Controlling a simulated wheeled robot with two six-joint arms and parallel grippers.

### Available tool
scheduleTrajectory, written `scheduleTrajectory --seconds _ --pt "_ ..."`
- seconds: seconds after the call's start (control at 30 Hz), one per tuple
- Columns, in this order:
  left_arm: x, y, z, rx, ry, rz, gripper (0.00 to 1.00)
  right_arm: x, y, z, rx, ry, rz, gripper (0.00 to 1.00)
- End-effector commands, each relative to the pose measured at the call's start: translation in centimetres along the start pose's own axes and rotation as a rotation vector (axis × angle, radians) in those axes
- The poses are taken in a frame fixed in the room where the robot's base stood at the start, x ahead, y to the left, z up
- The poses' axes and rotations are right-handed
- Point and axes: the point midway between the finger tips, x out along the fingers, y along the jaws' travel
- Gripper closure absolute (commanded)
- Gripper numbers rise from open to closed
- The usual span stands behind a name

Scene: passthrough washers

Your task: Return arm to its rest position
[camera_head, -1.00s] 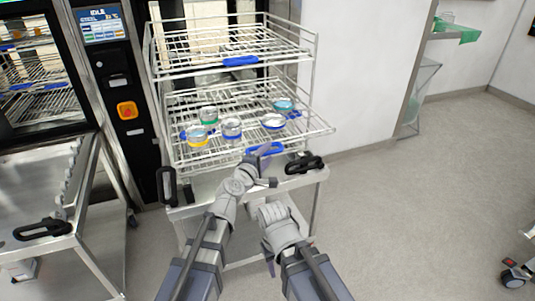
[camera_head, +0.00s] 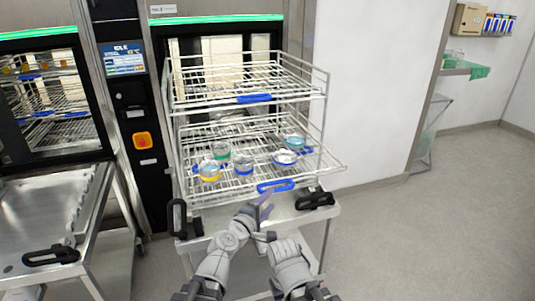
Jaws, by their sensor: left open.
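My left gripper (camera_head: 262,207) is open and empty, just in front of and below the blue handle (camera_head: 275,186) on the lower rack shelf. My right arm (camera_head: 288,262) is beside it, lower and to the right. Its fingers are hard to make out.
A black cart handle (camera_head: 315,200) is close to the right of my arms, and another (camera_head: 180,218) is to the left. A second steel cart (camera_head: 60,205) stands at the left. The washer panel (camera_head: 124,60) is behind. The floor at the right (camera_head: 440,230) is clear.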

Motion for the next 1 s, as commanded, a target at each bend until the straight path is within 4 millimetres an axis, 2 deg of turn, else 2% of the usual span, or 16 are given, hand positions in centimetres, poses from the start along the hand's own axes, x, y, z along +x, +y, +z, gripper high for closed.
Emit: scheduleTrajectory --seconds 0.07,0.13,0.23,0.3,0.4,0.5,0.7,0.87,0.9,1.0 --pt "0.0 -0.9 0.2 0.069 -0.026 -0.041 0.50 0.0 0.0 0.0 0.000 0.000 0.000 0.50" --pt "-0.3 -2.7 0.3 0.192 -0.073 -0.120 0.50 0.0 0.0 0.0 0.000 0.000 0.000 0.50" --pt "-1.6 -7.0 -0.1 0.435 -0.175 -0.306 0.50 0.0 0.0 0.0 0.000 0.000 0.000 0.50" --pt "-3.3 -10.4 -1.1 0.599 -0.253 -0.463 0.50 0.0 0.0 0.0 0.000 0.000 0.000 0.50" --pt "-6.2 -14.2 -3.1 0.767 -0.350 -0.662 0.50 0.0 0.0 0.0 0.000 0.000 0.000 0.50" --pt "-9.2 -16.7 -5.1 0.874 -0.428 -0.831 0.50 0.0 0.0 0.0 0.000 0.000 0.000 0.50" --pt "-14.8 -19.6 -8.6 0.989 -0.554 -1.109 0.50 0.0 0.0 0.0 0.000 0.000 0.000 0.50" --pt "-19.2 -20.6 -10.9 1.029 -0.642 -1.310 0.50 0.0 0.0 0.0 0.000 0.000 0.000 0.50" --pt "-18.8 -20.7 -9.6 1.050 -0.666 -1.302 0.50 0.0 0.0 0.0 0.000 0.000 0.000 0.50" --pt "-18.5 -20.9 -7.4 1.088 -0.711 -1.309 0.50 0.0 0.0 0.0 0.000 0.000 0.000 0.50"
